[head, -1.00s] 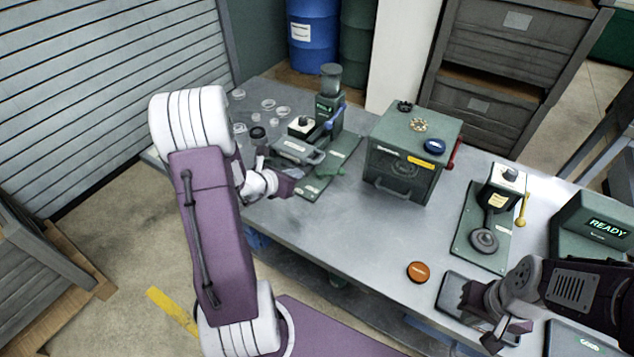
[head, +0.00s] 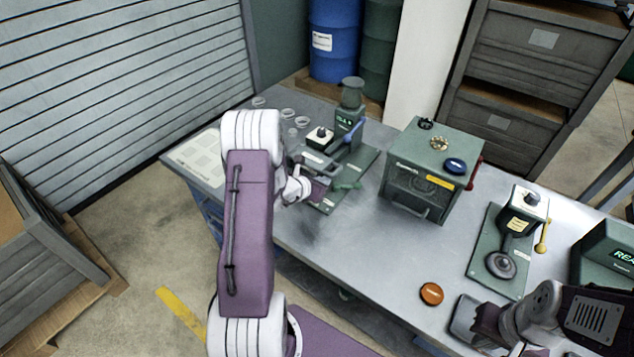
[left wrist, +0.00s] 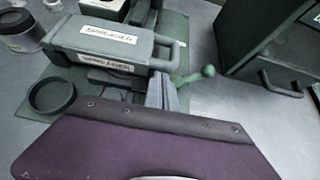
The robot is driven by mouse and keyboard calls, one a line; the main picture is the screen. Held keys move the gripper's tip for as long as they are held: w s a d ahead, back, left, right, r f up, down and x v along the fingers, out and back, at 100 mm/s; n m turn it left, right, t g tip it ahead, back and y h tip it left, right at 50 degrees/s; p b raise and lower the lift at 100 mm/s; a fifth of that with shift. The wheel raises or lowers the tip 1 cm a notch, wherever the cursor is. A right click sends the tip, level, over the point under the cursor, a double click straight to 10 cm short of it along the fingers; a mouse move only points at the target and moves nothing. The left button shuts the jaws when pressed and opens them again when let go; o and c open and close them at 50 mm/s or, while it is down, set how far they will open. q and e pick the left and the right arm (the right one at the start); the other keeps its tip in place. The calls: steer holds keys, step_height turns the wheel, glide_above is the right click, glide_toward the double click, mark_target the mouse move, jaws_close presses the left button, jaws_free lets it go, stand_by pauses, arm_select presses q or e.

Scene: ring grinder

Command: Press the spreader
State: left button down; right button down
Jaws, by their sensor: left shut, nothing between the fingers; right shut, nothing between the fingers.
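The spreader (left wrist: 115,48) is a grey-green box with white SPREADER labels and a bar handle, lying on a green base plate. In the head view the spreader (head: 309,158) is partly hidden by my left arm. A green ball-ended lever (left wrist: 205,72) sticks out on its right. My left gripper (left wrist: 163,92) is shut and empty, its fingertips close to the front right of the spreader near the handle and lever; I cannot tell whether they touch. My right gripper (head: 468,318) is shut and empty over the table's front right.
A green box machine (head: 425,178) with a front handle stands right of the spreader station. An orange disc (head: 431,293) lies on the table (head: 340,245) in front. A press stand (head: 500,264) is at the right. A dark round cup (left wrist: 52,95) sits left of my left gripper.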

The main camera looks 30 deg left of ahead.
arm_select(q)
steer(key=shift+w+f, duration=0.25)
steer(key=shift+w, duration=0.05)
arm_select(e)
steer(key=shift+a, duration=0.15)
arm_select(q)
steer(key=shift+r, duration=0.15)
arm_select(e)
steer(key=shift+r, duration=0.15)
